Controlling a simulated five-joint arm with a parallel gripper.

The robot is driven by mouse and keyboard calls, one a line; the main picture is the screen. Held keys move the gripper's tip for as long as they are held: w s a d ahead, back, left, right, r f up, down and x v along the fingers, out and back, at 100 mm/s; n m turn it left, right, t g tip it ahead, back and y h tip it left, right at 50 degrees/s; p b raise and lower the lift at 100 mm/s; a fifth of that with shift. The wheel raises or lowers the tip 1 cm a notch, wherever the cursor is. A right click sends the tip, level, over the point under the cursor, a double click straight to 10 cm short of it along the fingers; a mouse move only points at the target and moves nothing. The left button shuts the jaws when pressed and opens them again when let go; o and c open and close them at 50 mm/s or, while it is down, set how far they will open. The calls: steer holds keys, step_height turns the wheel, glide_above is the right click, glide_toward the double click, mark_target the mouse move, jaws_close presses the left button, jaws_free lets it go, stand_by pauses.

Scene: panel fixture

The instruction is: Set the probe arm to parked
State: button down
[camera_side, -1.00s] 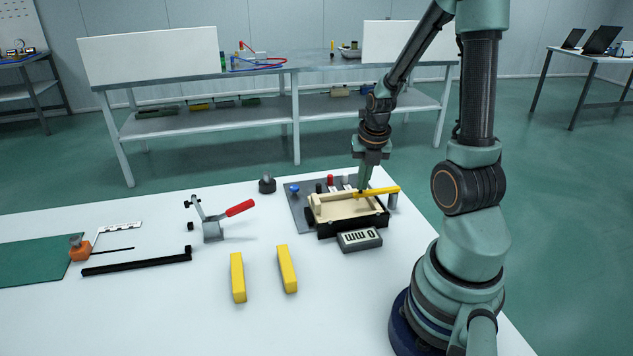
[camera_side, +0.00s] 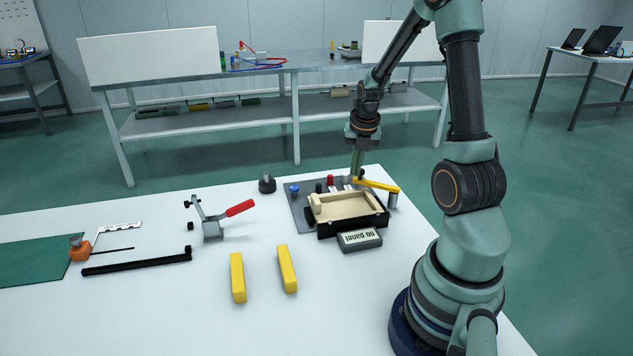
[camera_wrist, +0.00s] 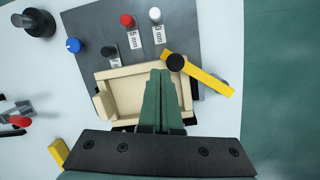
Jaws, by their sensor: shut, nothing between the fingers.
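The probe arm is a yellow bar (camera_side: 381,185) on a grey post (camera_side: 392,200) at the right of the fixture. In the wrist view the bar (camera_wrist: 208,81) slants from lower right to upper left, with a round black knob (camera_wrist: 175,62) near its upper-left end. That end lies at the back edge of the beige tray (camera_wrist: 112,73), off the tray's middle. My gripper (camera_side: 357,177) is shut and empty, pointing down close to the bar's free end. In the wrist view my fingertips (camera_wrist: 160,73) are just beside the knob; contact cannot be told.
Black, red (camera_wrist: 127,20) and white knobs stand behind the tray, and a blue knob (camera_wrist: 73,45) to the left. The display (camera_side: 360,240) in front reads "no panel". A red-handled clamp (camera_side: 213,225) and two yellow blocks (camera_side: 286,268) are on the table to the left.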

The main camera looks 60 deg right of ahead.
steer(key=shift+w+d, duration=0.25)
steer(key=shift+d, duration=0.65)
steer(key=shift+m, duration=0.8)
steer(key=shift+s+d, duration=0.15)
steer(key=shift+d, duration=1.3)
steer(key=shift+s+d, duration=0.15)
steer(key=shift+d, duration=1.25)
